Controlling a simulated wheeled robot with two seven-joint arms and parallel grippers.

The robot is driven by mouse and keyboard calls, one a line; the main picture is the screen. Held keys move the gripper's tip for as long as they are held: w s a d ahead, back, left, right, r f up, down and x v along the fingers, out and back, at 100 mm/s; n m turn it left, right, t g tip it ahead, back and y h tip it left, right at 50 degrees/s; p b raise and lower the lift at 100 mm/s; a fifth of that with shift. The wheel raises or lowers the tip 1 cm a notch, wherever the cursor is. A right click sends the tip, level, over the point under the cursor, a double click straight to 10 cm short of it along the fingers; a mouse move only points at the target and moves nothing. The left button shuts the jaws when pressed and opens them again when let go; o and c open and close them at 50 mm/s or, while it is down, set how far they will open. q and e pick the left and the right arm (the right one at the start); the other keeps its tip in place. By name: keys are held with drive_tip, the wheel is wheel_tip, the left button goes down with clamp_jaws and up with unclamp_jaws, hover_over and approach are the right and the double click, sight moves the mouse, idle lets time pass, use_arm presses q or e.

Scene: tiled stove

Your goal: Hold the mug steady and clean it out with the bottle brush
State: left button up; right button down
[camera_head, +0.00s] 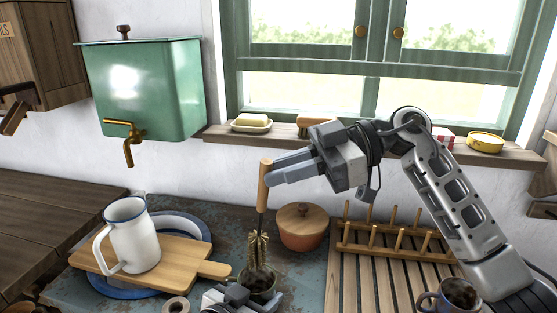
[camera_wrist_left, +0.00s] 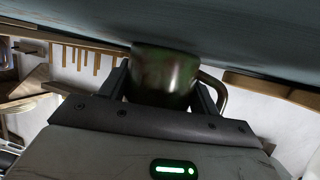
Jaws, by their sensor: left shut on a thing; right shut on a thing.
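The dark green mug (camera_head: 262,295) is at the bottom centre of the head view, and its side and handle fill the middle of the left wrist view (camera_wrist_left: 163,72). My left gripper (camera_head: 238,296) is shut on the mug, one finger on each side. The bottle brush (camera_head: 257,247) hangs almost upright, bristles down, with a wooden handle. My right gripper (camera_head: 268,178) is shut on that handle. The lower bristles are at the mug's mouth and seem to enter it; how deep is hidden.
A white pitcher (camera_head: 134,238) stands on a wooden board (camera_head: 177,268) at left. A lidded orange pot (camera_head: 302,232) is just right of the brush. A green water tank (camera_head: 150,90) hangs on the wall.

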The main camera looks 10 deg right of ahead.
wheel_tip(320, 180, down, 10)
idle(0.8)
drive_tip(key=shift+f, duration=0.55)
idle(0.6)
